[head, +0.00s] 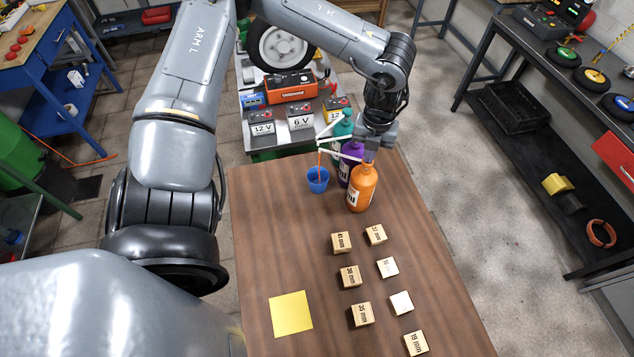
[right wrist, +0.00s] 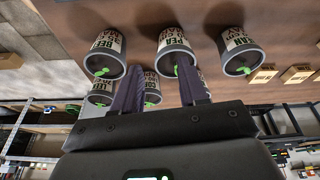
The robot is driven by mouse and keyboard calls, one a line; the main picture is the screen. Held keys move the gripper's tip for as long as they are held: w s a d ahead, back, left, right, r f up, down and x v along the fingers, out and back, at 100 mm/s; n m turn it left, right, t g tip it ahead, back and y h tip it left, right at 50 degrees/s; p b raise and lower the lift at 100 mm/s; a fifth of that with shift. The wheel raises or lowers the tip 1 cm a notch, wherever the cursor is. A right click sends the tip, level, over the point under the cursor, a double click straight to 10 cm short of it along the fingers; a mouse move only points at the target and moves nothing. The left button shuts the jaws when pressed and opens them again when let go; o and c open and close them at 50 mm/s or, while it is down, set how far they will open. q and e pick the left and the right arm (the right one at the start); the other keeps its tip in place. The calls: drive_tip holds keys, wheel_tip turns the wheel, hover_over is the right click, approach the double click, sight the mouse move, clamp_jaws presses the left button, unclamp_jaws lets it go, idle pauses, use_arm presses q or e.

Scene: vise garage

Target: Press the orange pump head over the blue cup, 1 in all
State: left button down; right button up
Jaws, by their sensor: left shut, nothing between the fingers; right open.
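The orange bottle (head: 362,190) stands upright on the wooden table, its top hidden by my left gripper (head: 370,154). That gripper is shut and sits right on top of the bottle, over its pump head. White nozzles reach left from the bottles. A thin orange-red line (head: 319,157) runs from a nozzle tip down to the blue cup (head: 318,181), which stands left of the bottle. My right gripper (right wrist: 160,92) is open in the right wrist view, with nothing between its fingers.
A purple bottle (head: 346,172) and a teal bottle (head: 341,130) stand behind the orange one. Several wooden blocks (head: 350,276) and a yellow square (head: 291,314) lie nearer on the table. Several labelled dark pots (right wrist: 175,50) show around my right gripper.

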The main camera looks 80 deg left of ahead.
use_arm(q)
drive_tip(key=shift+f, duration=0.3)
drive_tip(key=shift+r, duration=0.2)
drive_tip(key=shift+r+p, duration=0.65)
drive_tip(key=shift+r, duration=0.7)
drive_tip(key=shift+r+p, duration=1.9)
drive_tip(key=shift+r, duration=1.1)
